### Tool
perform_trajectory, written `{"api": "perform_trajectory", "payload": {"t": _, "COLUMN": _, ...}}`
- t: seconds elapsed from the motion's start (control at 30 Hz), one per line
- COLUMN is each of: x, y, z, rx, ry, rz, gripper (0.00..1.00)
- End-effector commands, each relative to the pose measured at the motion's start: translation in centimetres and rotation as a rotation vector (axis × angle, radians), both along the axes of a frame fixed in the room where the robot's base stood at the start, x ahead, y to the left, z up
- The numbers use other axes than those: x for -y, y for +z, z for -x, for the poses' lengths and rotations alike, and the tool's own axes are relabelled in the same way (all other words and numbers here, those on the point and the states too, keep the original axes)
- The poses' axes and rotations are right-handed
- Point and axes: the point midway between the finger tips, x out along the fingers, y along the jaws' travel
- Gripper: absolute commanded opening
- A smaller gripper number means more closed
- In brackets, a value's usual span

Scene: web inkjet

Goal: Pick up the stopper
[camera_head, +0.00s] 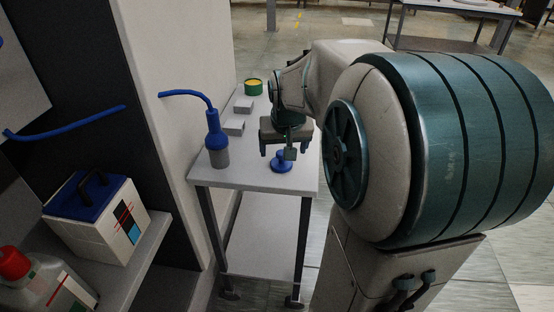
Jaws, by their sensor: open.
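A blue stopper (282,164) with a round flat base and a narrow upright stem stands on the light grey table (240,179), near its front right. My gripper (278,154) is open and points down just above and around the stopper's top. The fingers partly overlap the stopper in this view, so I cannot tell whether they touch it. The stopper rests on the table.
A grey bottle with a blue top and hose (217,143) stands left of the stopper. Grey blocks (236,126) and a green container with yellow contents (253,87) sit behind. A white wall (180,60) borders the table's left side.

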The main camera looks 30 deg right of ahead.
Motion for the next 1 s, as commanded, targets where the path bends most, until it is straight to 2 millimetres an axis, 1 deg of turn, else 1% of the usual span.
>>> {"api": "perform_trajectory", "payload": {"t": 0.13, "x": 0.2, "y": -1.3, "z": -0.7, "rx": -0.002, "ry": 0.001, "rz": 0.001, "gripper": 0.79}}
{"api": "perform_trajectory", "payload": {"t": 0.3, "x": 0.6, "y": -3.6, "z": -2.0, "rx": -0.004, "ry": 0.001, "rz": 0.0, "gripper": 0.79}}
{"api": "perform_trajectory", "payload": {"t": 0.4, "x": 0.8, "y": -4.4, "z": -2.3, "rx": -0.001, "ry": 0.002, "rz": 0.0, "gripper": 0.79}}
{"api": "perform_trajectory", "payload": {"t": 0.67, "x": 0.8, "y": -4.6, "z": -2.5, "rx": 0.0, "ry": 0.001, "rz": 0.0, "gripper": 0.79}}
{"api": "perform_trajectory", "payload": {"t": 0.7, "x": 0.8, "y": -4.6, "z": -2.5, "rx": 0.0, "ry": 0.001, "rz": 0.0, "gripper": 0.76}}
{"api": "perform_trajectory", "payload": {"t": 0.77, "x": 0.8, "y": -4.6, "z": -2.5, "rx": 0.0, "ry": 0.001, "rz": 0.0, "gripper": 0.59}}
{"api": "perform_trajectory", "payload": {"t": 0.8, "x": 0.8, "y": -4.6, "z": -2.5, "rx": 0.0, "ry": 0.001, "rz": 0.0, "gripper": 0.48}}
{"api": "perform_trajectory", "payload": {"t": 0.87, "x": 0.8, "y": -4.6, "z": -2.5, "rx": 0.0, "ry": 0.001, "rz": 0.0, "gripper": 0.31}}
{"api": "perform_trajectory", "payload": {"t": 1.0, "x": 0.8, "y": -4.6, "z": -2.5, "rx": 0.0, "ry": 0.0, "rz": 0.0, "gripper": 0.31}}
